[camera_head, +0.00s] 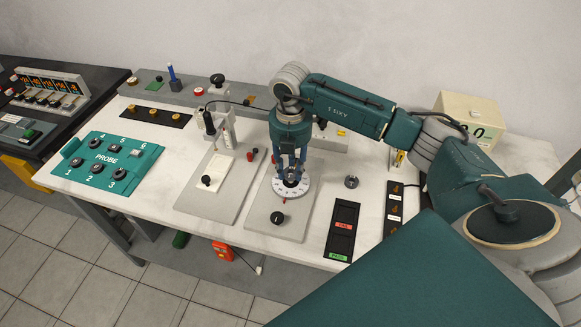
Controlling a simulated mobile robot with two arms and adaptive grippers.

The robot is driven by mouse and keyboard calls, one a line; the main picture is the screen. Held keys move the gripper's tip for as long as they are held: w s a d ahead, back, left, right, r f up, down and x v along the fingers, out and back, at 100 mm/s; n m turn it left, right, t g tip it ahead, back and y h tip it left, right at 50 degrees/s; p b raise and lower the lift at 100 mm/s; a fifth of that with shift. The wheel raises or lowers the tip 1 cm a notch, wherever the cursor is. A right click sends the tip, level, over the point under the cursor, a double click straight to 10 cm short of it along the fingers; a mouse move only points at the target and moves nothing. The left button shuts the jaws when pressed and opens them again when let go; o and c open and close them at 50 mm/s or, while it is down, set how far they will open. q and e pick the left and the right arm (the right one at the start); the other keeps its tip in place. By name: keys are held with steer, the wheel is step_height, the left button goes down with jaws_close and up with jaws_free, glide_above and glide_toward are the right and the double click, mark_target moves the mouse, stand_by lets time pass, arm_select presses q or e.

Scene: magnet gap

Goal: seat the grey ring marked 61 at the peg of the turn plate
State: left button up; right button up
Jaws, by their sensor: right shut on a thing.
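The turn plate (279,190) is a white dial with marks around its rim, on a grey base plate (260,212) at the middle of the bench. My right gripper (291,177) points down over the dial's centre. It is shut on a small dark grey ring (291,182), low at the dial. The mark on this ring is too small to read. The peg is hidden by the fingers and the ring, so I cannot tell whether the ring is around it. My left gripper is not in view.
A teal PROBE tray (148,157) with several numbered dark pieces lies at left. A small grey round piece (351,181) lies right of the dial. A black tray (343,230) with red and green labels is at front right. A fixture with a black-knobbed post (217,80) stands behind left.

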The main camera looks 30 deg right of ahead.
steer(key=shift+f, duration=0.1)
stand_by(0.8)
steer(key=shift+f+b, duration=0.65)
steer(key=shift+f, duration=0.25)
steer(key=o, duration=1.2)
steer(key=shift+o, duration=0.2)
step_height(320, 180, up, 12)
